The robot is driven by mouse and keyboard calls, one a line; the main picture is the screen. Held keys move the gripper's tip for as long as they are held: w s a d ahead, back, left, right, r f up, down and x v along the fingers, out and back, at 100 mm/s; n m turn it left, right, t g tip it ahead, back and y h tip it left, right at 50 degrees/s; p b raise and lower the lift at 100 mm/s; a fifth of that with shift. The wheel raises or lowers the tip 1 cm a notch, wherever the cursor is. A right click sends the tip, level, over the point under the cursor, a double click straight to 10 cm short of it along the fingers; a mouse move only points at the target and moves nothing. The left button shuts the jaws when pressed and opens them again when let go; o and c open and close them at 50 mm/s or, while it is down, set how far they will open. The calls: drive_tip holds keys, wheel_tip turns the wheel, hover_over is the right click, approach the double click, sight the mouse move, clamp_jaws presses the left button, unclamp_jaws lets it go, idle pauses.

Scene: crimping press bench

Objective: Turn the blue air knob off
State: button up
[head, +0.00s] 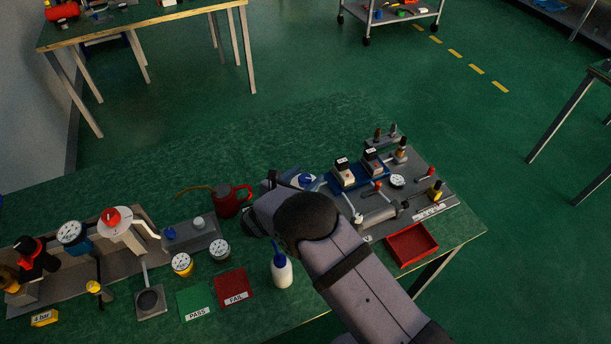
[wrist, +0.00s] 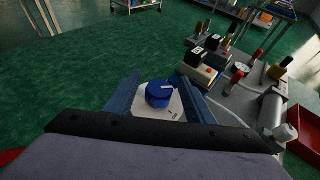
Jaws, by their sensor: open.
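The blue air knob (wrist: 158,96) sits on a pale square plate (wrist: 172,112) in the wrist view. A pale pointer mark on its top points toward the right of the picture. My gripper (wrist: 162,84) is open, with one blue finger on each side of the knob. I cannot tell whether either finger touches it. In the head view the knob (head: 307,179) shows only in part beside my wrist, which hides much of that spot.
Black-and-white switch units (head: 343,171) stand just right of the knob, with a gauge (head: 397,181) and small levers beyond. A red tray (head: 411,245) is at the bench's right front. A red watering can (head: 229,200) and a white bottle (head: 281,270) stand left of my arm.

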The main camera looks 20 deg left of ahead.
drive_tip(key=c, duration=1.1)
drive_tip(key=shift+o, duration=0.2)
drive_tip(key=shift+f+h+b, duration=0.1)
drive_tip(key=shift+h+b, duration=0.2)
drive_tip(key=shift+b, duration=0.25)
drive_tip(key=m+h+b, duration=0.1)
drive_tip(key=b, duration=0.1)
drive_tip(key=m+h+b, duration=0.1)
drive_tip(key=b, duration=0.1)
drive_tip(key=shift+f, duration=0.25)
drive_tip(key=m+g+h+b, duration=0.1)
drive_tip(key=m+h+b, duration=0.1)
drive_tip(key=b, duration=0.2)
drive_tip(key=shift+r, duration=0.1)
drive_tip(key=shift+m+g+h+b, duration=0.4)
drive_tip(key=shift+m+g+b, duration=0.1)
drive_tip(key=shift+b, duration=0.45)
drive_tip(key=shift+r+m+g+h+b, duration=0.3)
drive_tip(key=shift+m+h+b, duration=0.2)
drive_tip(key=shift+b, duration=0.55)
